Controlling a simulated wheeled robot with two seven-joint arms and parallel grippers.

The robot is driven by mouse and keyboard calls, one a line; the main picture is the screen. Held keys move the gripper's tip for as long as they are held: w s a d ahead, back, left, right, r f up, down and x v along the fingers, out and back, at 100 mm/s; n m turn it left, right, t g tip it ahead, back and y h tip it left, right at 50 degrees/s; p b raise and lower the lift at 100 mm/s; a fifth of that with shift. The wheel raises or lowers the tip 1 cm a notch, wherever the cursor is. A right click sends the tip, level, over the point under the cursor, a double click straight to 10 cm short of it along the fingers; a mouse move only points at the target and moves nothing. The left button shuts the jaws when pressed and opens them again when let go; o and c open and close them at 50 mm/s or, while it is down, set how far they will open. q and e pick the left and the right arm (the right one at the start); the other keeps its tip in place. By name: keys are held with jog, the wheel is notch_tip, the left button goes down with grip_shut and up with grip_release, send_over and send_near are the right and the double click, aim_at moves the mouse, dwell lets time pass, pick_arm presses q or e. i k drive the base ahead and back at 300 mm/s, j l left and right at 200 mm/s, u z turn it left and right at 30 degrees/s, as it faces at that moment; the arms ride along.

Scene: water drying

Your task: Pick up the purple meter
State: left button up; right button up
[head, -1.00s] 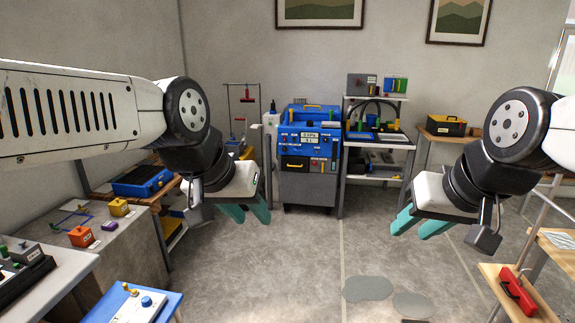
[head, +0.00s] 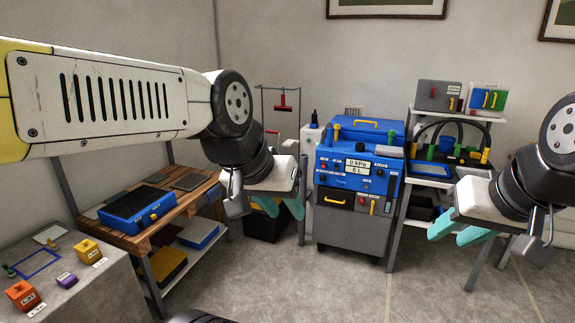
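The purple meter (head: 66,280) is a small purple block with a pale label. It sits on the grey bench at the lower left of the head view, between an orange block and a yellow block. My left gripper (head: 285,207) is in the middle of the view, well right of the meter and away from it. Its teal fingers are spread apart with nothing visible between them. My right gripper (head: 455,234) is at the right, far from the meter. Its teal fingers are also apart and look empty.
The orange block (head: 23,294) and yellow block (head: 89,250) stand close beside the meter on the grey bench (head: 105,294). A wooden shelf with a blue case (head: 137,207) is behind. A blue machine (head: 357,180) stands at the back. The middle floor is clear.

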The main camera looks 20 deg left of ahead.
aim_at(66, 280)
jog(key=i+j+u, duration=0.1)
jog(key=i+u, duration=0.7)
jog(key=u, duration=0.15)
jog(key=i+l+u, duration=0.2)
jog(key=i+u, duration=0.25)
jog(key=i+j+u, duration=0.15)
jog(key=u, duration=0.25)
jog(key=i+j+u, duration=0.1)
jog(key=i+u, duration=0.5)
jog(key=u, duration=0.2)
jog(key=i+l+u, duration=0.1)
jog(key=i+u, duration=0.55)
jog(key=u, duration=0.15)
